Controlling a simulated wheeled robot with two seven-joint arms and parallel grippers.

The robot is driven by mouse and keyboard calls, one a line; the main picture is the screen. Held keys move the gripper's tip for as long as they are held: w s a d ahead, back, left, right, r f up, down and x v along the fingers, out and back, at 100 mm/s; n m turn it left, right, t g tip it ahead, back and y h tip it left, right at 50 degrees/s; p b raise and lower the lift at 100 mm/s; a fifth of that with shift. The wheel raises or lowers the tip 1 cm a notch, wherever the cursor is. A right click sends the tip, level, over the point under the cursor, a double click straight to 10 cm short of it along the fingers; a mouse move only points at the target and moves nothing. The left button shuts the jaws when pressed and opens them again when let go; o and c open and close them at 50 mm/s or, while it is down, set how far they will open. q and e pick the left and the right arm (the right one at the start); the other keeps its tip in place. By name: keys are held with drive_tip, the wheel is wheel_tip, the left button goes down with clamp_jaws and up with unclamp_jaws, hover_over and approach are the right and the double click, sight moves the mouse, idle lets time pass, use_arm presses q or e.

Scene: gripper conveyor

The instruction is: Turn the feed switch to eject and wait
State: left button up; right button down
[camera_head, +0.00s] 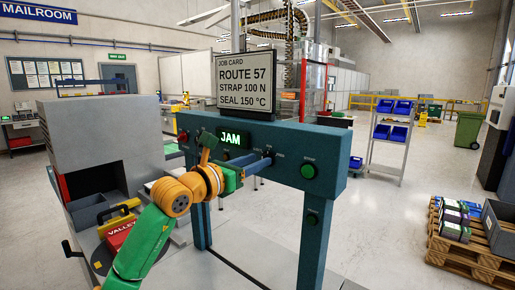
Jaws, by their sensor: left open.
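A teal control panel (340,160) stands in the middle on two legs. Its lit green display (234,139) reads JAM. A small dark switch (268,153) with tiny labels sits right of the display. It looks like the feed switch, but its setting is too small to read. My left gripper (264,166) is open, its blue fingers reaching toward the panel face just below this switch. I cannot tell whether they touch it. My green and orange left arm comes up from the lower left and hides part of the panel. My right gripper is out of view.
A job card sign (245,82) stands on the panel. A green round button (308,171) is to the right and a red one (183,136) to the left. A grey machine (98,140) with a red package (118,237) near its opening is at left. Floor at right is clear before a pallet (470,258).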

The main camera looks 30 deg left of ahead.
use_arm(q)
drive_tip(key=shift+w+d+f, duration=0.1)
drive_tip(key=shift+w+f, duration=0.05)
drive_tip(key=shift+w, duration=0.3)
drive_tip(key=shift+w+d+f, duration=0.1)
drive_tip(key=shift+w+f, duration=0.05)
drive_tip(key=shift+w, duration=0.3)
drive_tip(key=shift+s+a+r, duration=0.1)
drive_tip(key=shift+s, duration=0.15)
clamp_jaws()
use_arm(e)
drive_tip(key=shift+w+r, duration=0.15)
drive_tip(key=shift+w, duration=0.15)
use_arm(q)
drive_tip(key=shift+a+n+b, duration=0.15)
drive_tip(key=shift+n+b, duration=1.35)
drive_tip(key=shift+n, duration=4.3)
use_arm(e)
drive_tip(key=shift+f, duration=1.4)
use_arm(q)
drive_tip(key=shift+n, duration=0.3)
